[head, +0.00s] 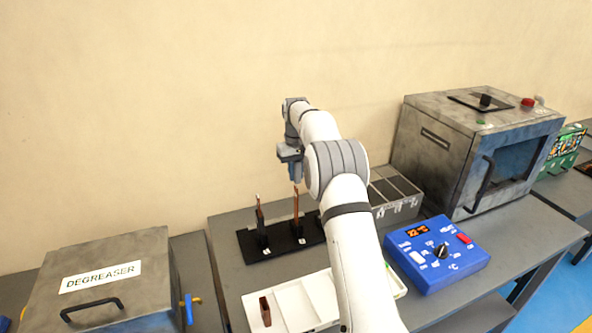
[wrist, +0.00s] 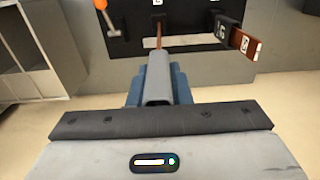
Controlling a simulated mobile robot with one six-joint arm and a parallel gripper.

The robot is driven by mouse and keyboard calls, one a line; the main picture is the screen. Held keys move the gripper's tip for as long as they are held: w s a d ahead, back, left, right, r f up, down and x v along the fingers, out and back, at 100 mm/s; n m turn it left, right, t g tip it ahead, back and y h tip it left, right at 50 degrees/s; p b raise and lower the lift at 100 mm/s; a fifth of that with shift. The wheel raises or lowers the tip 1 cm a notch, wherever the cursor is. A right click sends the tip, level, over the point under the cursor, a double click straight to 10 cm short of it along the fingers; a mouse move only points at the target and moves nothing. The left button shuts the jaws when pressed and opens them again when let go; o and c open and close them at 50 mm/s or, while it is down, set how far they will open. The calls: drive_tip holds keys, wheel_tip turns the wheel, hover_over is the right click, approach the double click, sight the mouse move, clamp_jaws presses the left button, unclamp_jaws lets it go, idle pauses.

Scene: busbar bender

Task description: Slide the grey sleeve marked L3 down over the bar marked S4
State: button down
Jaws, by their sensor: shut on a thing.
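In the wrist view my gripper (wrist: 158,92) has its blue fingers shut on a grey sleeve (wrist: 158,80). No mark on the sleeve is readable. A copper bar (wrist: 157,36) lies in line with the sleeve's far end; I cannot tell whether its tip is inside. In the head view my gripper (head: 294,172) is directly above this upright copper bar (head: 296,208) on the black stand (head: 262,251). The bar's S4 mark is not readable. The held sleeve is not clear in the head view.
A second upright bar with a dark sleeve (head: 261,226) stands left on the stand; it shows at right in the wrist view (wrist: 229,30). A white tray (head: 283,290) holds a brown piece (head: 265,311). A grey box (head: 402,210), blue control unit (head: 436,268) and oven (head: 440,120) stand to the right.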

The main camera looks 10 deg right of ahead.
sight(296, 187)
drive_tip(key=shift+f+b, duration=1.55)
drive_tip(key=shift+f, duration=2.05)
drive_tip(key=c, duration=0.8)
unclamp_jaws()
drive_tip(key=shift+o, duration=0.2)
drive_tip(key=shift+r+p, duration=2.65)
drive_tip(key=shift+r, duration=1.35)
drive_tip(key=shift+r, duration=0.1)
